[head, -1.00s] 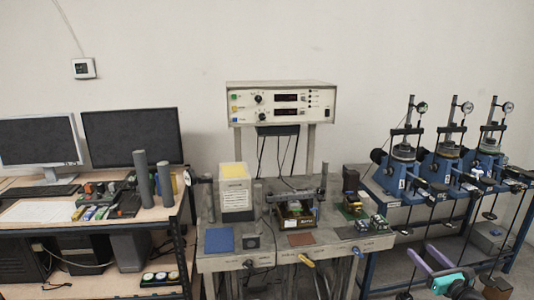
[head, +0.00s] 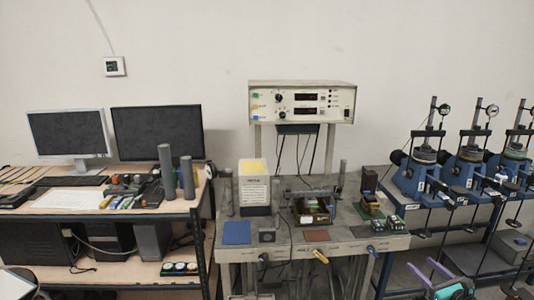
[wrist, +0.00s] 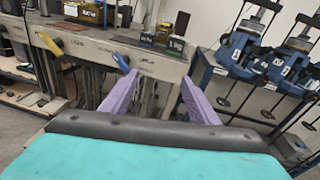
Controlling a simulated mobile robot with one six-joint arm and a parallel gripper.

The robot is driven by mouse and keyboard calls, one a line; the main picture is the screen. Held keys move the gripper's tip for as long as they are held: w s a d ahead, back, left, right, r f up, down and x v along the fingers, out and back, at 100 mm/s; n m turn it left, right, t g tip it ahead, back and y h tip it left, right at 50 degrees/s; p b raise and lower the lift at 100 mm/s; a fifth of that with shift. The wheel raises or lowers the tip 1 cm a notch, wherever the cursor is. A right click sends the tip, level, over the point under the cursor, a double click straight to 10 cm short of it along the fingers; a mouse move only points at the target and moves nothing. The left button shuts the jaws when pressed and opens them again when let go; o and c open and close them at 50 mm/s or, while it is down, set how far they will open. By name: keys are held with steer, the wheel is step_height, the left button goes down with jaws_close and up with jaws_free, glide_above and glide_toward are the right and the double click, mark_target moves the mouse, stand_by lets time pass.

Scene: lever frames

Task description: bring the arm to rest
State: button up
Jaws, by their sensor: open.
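My gripper (head: 426,268) is at the lower right of the head view, with two purple fingers and a teal body. In the wrist view my gripper (wrist: 157,84) has its fingers spread apart with nothing between them. Beyond them is the front of the grey bench (wrist: 150,62). A yellow-handled lever (head: 320,256) and a blue-handled lever (head: 372,252) stick out of that front. In the wrist view the yellow lever (wrist: 48,42) and blue lever (wrist: 121,62) appear to the left of or near the left finger, apparently untouched.
A meter box (head: 302,102) stands on posts behind the bench. A desk with two monitors (head: 156,132) is at the left. A blue rack of test devices (head: 420,175) stands at the right. Open floor shows between the bench and the rack.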

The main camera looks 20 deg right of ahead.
steer(key=w+a+f+n+g+y, duration=0.2)
steer(key=w+a+f+n+y, duration=0.15)
steer(key=a+f, duration=0.45)
steer(key=w+a+f+n+g+y, duration=0.2)
steer(key=w+a+f+n, duration=0.25)
steer(key=a, duration=0.55)
steer(key=w+a+f+n+g+y, duration=0.25)
steer(key=w+a+f, duration=0.25)
steer(key=a+f, duration=0.4)
steer(key=s+a+f+n+g+y, duration=0.1)
steer(key=a+f+n+g, duration=0.15)
steer(key=a, duration=0.35)
steer(key=a+f+n+g+y, duration=0.1)
steer(key=a+f+n, duration=0.2)
steer(key=a, duration=0.3)
steer(key=s+a+f+n+g+b, duration=0.1)
steer(key=s+a+f+n+g, duration=0.4)
steer(key=a, duration=0.4)
steer(key=s+a+f+n+g, duration=0.2)
steer(key=s+a+f+n, duration=0.35)
steer(key=a, duration=0.25)
steer(key=s+a+f+n+g+h, duration=0.2)
steer(key=s+f+n+h, duration=0.1)
steer(key=s+n, duration=0.2)
steer(key=s+a+f+n+g+h, duration=0.3)
steer(key=s+n, duration=0.3)
steer(key=s, duration=0.4)
steer(key=shift+f+h+b, duration=0.25)
steer(key=shift+h+b, duration=0.05)
steer(key=shift+b, duration=0.05)
